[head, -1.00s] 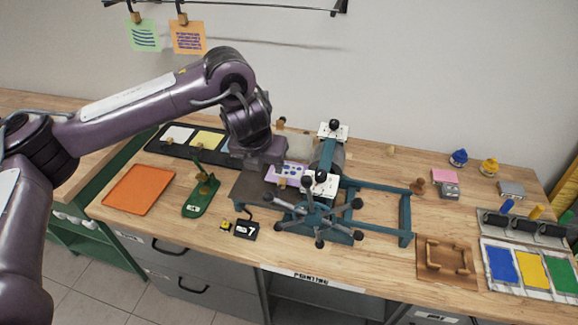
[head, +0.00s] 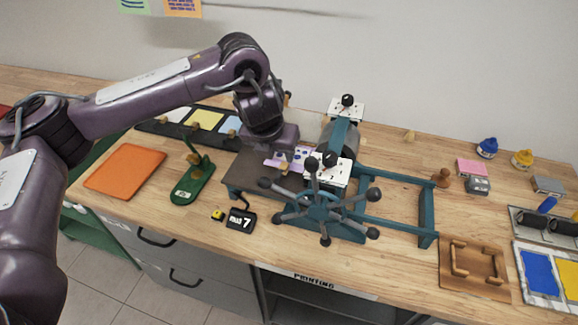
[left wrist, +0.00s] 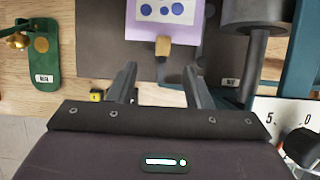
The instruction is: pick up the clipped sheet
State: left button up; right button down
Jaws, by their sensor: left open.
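The clipped sheet is a lavender sheet with a white panel of blue dots; it lies on the dark bed of the teal press. In the left wrist view the sheet (left wrist: 207,52) is at the top centre, with a wooden clip (left wrist: 177,50) on its near edge. In the head view the sheet (head: 301,154) is partly hidden by my left gripper. My left gripper (left wrist: 160,72) is open and empty, its fingertips just short of the clip in the wrist picture; the height gap is unclear. In the head view the left gripper (head: 278,150) is over the bed. My right gripper is not in view.
The press's spoked wheel (head: 322,205) and roller stand right of the sheet. A green stand (head: 193,182) and an orange tray (head: 126,169) are to the left. A black number counter (head: 241,220) sits in front. Bare wood shows between the tray and green stand.

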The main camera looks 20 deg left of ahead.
aim_at(283, 166)
pick_arm(q)
jog(key=b+x, duration=0.1)
jog(key=x, duration=0.6)
jog(key=shift+d+r+b, duration=0.1)
jog(key=shift+d+b, duration=0.15)
jog(key=shift+b, duration=0.15)
jog(key=shift+w+f, duration=0.3)
jog(key=shift+f, duration=0.05)
jog(key=shift+c, duration=0.7)
grip_shut()
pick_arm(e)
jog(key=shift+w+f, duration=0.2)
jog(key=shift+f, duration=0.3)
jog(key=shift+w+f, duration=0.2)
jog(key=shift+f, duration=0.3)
